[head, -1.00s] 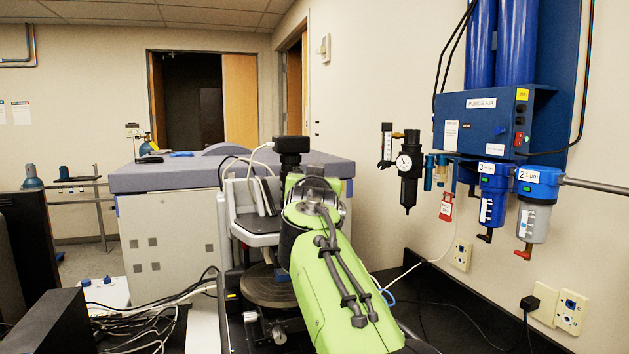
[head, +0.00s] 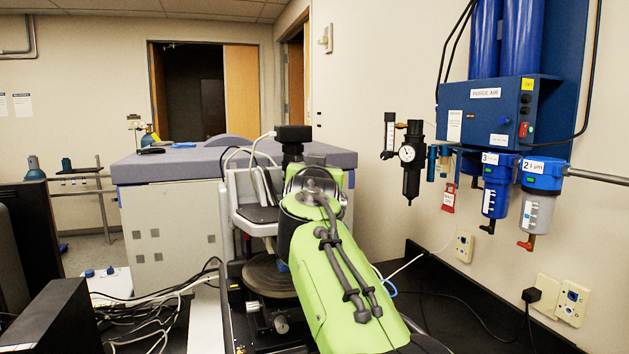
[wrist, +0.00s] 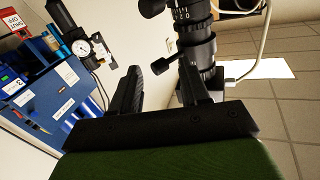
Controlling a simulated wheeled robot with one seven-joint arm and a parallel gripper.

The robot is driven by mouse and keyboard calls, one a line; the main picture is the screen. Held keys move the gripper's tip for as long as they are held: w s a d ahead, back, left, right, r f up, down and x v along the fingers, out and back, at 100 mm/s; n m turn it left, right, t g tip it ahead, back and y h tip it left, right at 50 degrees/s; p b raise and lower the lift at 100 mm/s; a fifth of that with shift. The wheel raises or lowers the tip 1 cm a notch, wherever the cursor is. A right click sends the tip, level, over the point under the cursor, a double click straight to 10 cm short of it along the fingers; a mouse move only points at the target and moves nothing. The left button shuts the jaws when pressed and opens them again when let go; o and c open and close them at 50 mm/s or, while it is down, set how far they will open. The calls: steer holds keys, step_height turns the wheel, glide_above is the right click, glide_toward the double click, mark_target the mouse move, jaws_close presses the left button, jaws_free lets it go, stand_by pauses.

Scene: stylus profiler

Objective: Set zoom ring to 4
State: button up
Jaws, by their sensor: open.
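The zoom lens (wrist: 192,35) is a black tube with white markings near its upper part, in the upper middle of the wrist view. Which band is the zoom ring, and its setting, I cannot read. My gripper (wrist: 160,72) is open. Its right finger overlaps the lower part of the lens in the picture; its left finger stands to the left, clear of the tube. I cannot tell whether either touches. In the head view, the black camera block (head: 293,134) tops the profiler; my green arm hides the gripper and most of the lens.
A white cable (head: 262,137) runs to the camera block. The profiler's round stage (head: 268,276) lies below. The blue purge air panel (head: 530,95) hangs on the right wall. Cables lie on the left of the bench.

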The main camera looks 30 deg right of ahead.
steer(key=b+v, duration=0.3)
steer(key=v, duration=1.1)
steer(key=shift+s+a, duration=0.2)
steer(key=shift+s, duration=0.1)
